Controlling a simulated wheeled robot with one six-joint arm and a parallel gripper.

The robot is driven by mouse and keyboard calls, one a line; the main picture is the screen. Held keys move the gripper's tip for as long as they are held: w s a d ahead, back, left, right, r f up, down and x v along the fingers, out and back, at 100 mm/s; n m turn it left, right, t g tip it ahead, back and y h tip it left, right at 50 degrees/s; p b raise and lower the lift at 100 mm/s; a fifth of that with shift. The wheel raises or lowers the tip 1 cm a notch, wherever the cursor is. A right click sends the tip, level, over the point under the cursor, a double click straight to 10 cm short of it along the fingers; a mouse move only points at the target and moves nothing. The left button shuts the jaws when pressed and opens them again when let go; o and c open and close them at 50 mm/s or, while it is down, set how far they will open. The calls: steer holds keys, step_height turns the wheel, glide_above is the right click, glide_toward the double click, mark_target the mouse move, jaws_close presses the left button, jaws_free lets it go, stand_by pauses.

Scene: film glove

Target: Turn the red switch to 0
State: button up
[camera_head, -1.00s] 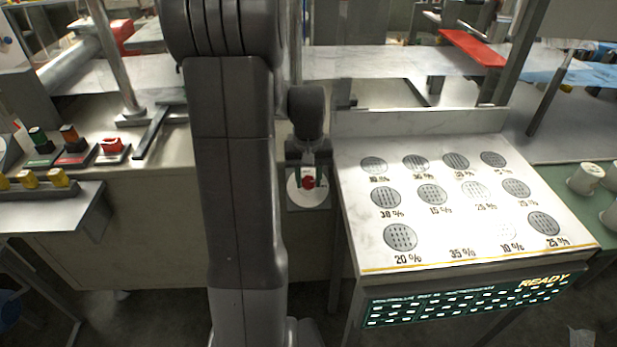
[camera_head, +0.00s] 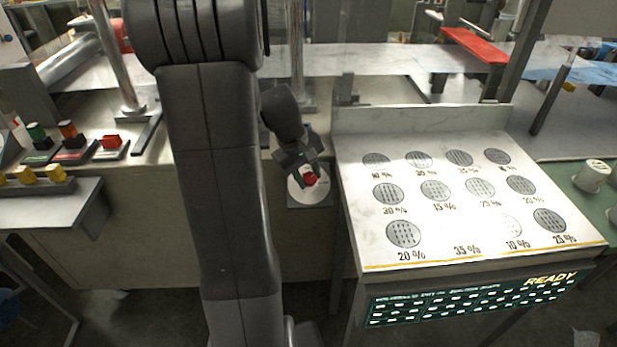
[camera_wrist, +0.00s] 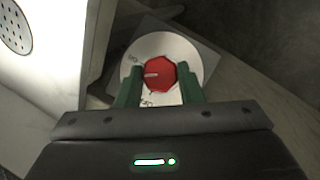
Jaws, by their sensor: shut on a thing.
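The red switch (camera_head: 309,179) is a red knob on a round white dial plate (camera_head: 322,192), mounted on a grey square on the front of the machine. In the wrist view the red switch (camera_wrist: 159,75) looks many-sided with a pale mark on its left part, and sits between my two green fingers. My gripper (camera_wrist: 160,84) is shut on the switch, one finger on each side. My gripper (camera_head: 305,176) also shows tilted over the dial in the head view. Small markings show on the dial plate (camera_wrist: 140,55), but I cannot read them surely; my gripper hides its near edge.
A sloped white panel (camera_head: 465,225) with dark round discs and percent labels stands close right of the switch. Red and green buttons (camera_head: 108,143) and several yellow knobs (camera_head: 55,173) lie left. A lit "READY" display (camera_head: 470,297) is below the panel.

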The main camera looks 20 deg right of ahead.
steer(key=n+b, duration=0.1)
steer(key=n+t+h+b, duration=0.1)
steer(key=n, duration=0.1)
steer(key=n+h+b, duration=0.1)
steer(key=n+b, duration=0.1)
steer(key=shift+a+f, duration=0.2)
steer(key=shift+f, duration=0.1)
steer(key=n+t+b, duration=0.1)
steer(key=n, duration=0.1)
steer(key=n+h+b, duration=0.1)
steer(key=b, duration=0.1)
steer(key=shift+s+n+t+h, duration=0.2)
steer(key=shift+n+t+h, duration=0.1)
steer(key=shift+n+t, duration=0.1)
steer(key=shift+r+n+t+b, duration=0.1)
steer(key=shift+n+t+b, duration=0.3)
steer(key=shift+n+b, duration=0.4)
steer(key=o, duration=1)
steer(key=shift+c, duration=0.2)
steer(key=shift+a+r, duration=0.1)
steer(key=p+v, duration=0.3)
steer(key=v, duration=1)
steer(key=shift+s+a+p, duration=0.25)
steer(key=shift+a+p, duration=0.15)
steer(key=shift+a, duration=0.05)
